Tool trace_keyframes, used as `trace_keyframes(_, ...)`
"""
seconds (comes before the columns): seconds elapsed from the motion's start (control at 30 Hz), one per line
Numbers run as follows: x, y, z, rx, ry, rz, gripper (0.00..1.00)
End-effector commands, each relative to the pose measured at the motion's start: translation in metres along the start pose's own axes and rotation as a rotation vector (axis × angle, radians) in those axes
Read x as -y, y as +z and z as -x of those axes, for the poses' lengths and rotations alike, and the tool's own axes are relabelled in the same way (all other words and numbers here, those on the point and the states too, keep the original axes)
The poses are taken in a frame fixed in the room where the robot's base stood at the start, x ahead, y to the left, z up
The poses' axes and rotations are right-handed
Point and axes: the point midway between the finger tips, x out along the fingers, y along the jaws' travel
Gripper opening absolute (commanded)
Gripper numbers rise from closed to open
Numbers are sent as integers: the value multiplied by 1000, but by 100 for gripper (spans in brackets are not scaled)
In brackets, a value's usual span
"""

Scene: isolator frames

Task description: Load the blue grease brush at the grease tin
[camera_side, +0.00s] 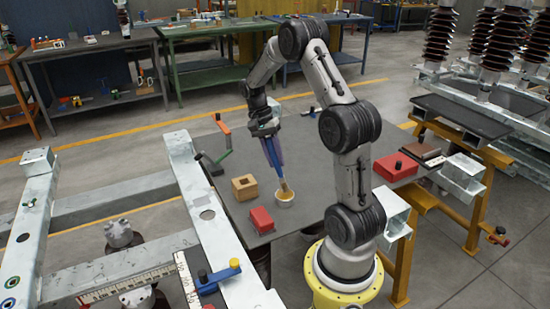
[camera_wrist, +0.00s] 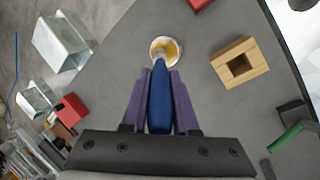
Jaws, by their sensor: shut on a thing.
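My gripper (camera_side: 273,155), with purple fingers, is shut on the blue handle of the grease brush (camera_wrist: 160,100) and holds it tip down, slightly tilted in the side view. The grease tin (camera_side: 284,203) is a small, round, pale tin with yellow-amber grease, standing on the grey table below my gripper. It also shows in the wrist view (camera_wrist: 153,47), just beyond the fingertips (camera_wrist: 160,78). The brush's pale bristle end (camera_side: 286,187) is at the tin's mouth. I cannot tell whether the bristles touch the grease.
A wooden block with a square hole (camera_side: 244,187) and a red box (camera_side: 261,219) stand left of the tin. Another red box (camera_side: 396,166) lies right. Bare table (camera_side: 325,180) separates them.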

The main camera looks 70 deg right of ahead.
Motion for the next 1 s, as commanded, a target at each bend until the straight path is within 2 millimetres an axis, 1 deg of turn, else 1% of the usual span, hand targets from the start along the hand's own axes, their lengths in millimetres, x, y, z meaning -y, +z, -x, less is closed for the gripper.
trace_keyframes(1.0, 4, -1, -11, 1, 1, 0, 0)
